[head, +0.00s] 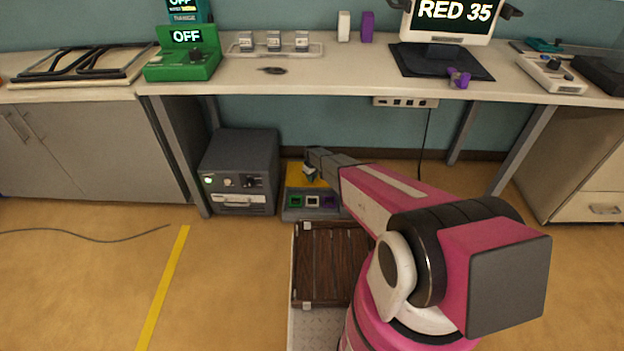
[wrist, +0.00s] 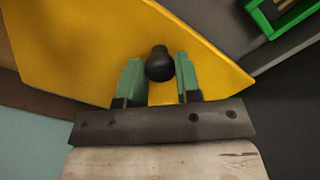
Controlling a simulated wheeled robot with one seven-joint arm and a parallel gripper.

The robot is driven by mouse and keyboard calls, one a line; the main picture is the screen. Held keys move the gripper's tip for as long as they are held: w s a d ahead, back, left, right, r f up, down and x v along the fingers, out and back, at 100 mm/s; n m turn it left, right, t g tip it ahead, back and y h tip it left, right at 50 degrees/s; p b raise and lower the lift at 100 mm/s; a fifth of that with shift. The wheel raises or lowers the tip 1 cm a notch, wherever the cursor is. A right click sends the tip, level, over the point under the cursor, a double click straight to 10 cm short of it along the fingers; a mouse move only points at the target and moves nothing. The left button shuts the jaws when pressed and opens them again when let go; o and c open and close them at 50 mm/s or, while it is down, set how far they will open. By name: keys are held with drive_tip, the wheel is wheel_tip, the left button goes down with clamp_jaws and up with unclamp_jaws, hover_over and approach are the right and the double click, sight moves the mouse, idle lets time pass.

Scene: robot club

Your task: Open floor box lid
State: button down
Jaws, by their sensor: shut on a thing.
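The floor box (head: 300,214) is a low grey unit on the floor under the bench, with green, white and purple sockets along its front. Its yellow lid (head: 294,174) shows behind the sockets, partly hidden by my gripper (head: 311,171); I cannot tell how far it is tilted. In the wrist view, the yellow lid (wrist: 75,45) fills much of the picture. My gripper's green fingers (wrist: 159,80) are shut on the lid's black knob (wrist: 159,64), one finger on each side. A green socket (wrist: 283,14) shows at the top right.
A dark grey cabinet unit (head: 240,170) stands on the floor just left of the floor box. A dark wooden slatted panel (head: 325,265) lies in front of the box. The bench top (head: 330,75) is above. A black cable (head: 425,145) hangs to the right.

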drive_tip(key=c, duration=0.8)
unclamp_jaws()
wheel_tip(320, 180, up, 11)
drive_tip(key=shift+f, duration=0.1)
drive_tip(key=s+d+r+m, duration=0.3)
drive_tip(key=s+d+r, duration=0.3)
drive_tip(key=s+r, duration=0.5)
drive_tip(key=s+d+r+m, duration=0.2)
drive_tip(key=s+d+r, duration=0.4)
drive_tip(key=s+r, duration=0.4)
drive_tip(key=s+d+r+m, duration=0.3)
drive_tip(key=s+d+r, duration=0.3)
drive_tip(key=s+r, duration=0.5)
drive_tip(key=shift+s+d+r+m, duration=0.1)
drive_tip(key=shift+s+r+m, duration=0.1)
drive_tip(key=shift+s, duration=0.95)
drive_tip(key=shift+s+d+r+m, duration=0.1)
drive_tip(key=shift+s+r, duration=0.05)
drive_tip(key=shift+s, duration=0.95)
